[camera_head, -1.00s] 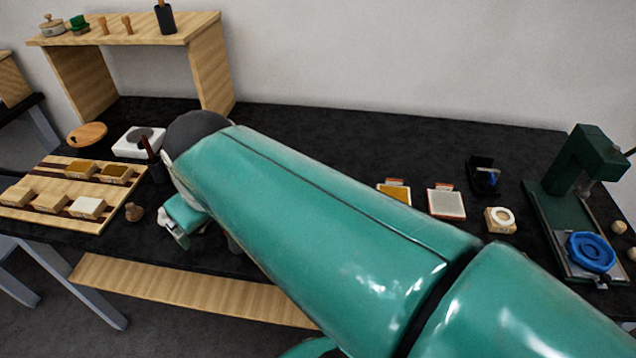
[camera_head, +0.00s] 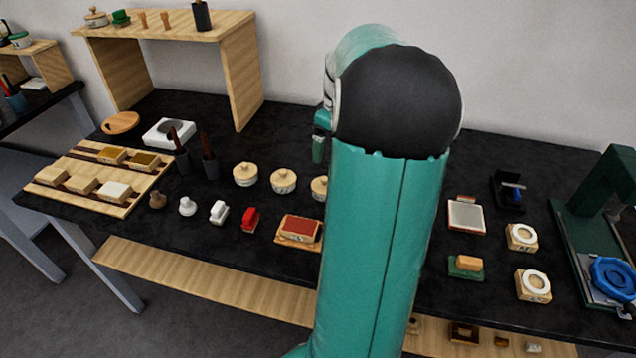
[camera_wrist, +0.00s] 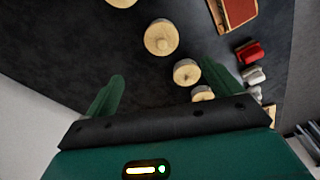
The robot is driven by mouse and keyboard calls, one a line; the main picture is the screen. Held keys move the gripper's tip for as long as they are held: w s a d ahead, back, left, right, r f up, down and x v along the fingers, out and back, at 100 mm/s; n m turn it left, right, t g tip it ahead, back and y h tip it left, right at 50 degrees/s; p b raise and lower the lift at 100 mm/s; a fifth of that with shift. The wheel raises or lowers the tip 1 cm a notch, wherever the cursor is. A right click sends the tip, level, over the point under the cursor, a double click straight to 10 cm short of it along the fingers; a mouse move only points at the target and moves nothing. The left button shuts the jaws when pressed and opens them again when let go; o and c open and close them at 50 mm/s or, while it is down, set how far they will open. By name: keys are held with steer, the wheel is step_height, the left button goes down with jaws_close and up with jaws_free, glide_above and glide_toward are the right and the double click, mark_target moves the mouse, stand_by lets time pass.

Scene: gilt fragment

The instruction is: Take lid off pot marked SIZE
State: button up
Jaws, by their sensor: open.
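Three lidded round wooden pots stand in a row on the black table: a left pot (camera_head: 245,174), a middle pot (camera_head: 283,181) and a right pot (camera_head: 319,188), partly hidden by my arm. Each has a pale lid with a small knob. No SIZE marking is readable on them. In the wrist view, several round lidded pots show, the largest a pot (camera_wrist: 161,37) beyond the fingers and a smaller pot (camera_wrist: 187,72) near the right finger. My gripper (camera_wrist: 160,88) is open and empty, above the table. In the head view it is mostly hidden behind my arm.
A red pad (camera_head: 301,228), a red block (camera_head: 250,219) and small white pieces stand in front of the pots. A wooden shelf (camera_head: 243,40) rises behind. A green press (camera_head: 600,215) is at the right.

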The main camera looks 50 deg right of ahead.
mark_target(324, 178)
steer(key=f, duration=0.4)
steer(key=w+f, duration=0.1)
steer(key=f, duration=0.8)
steer(key=shift+w+a, duration=0.15)
steer(key=shift+w, duration=0.2)
steer(key=shift+r, duration=0.1)
steer(key=c, duration=1.1)
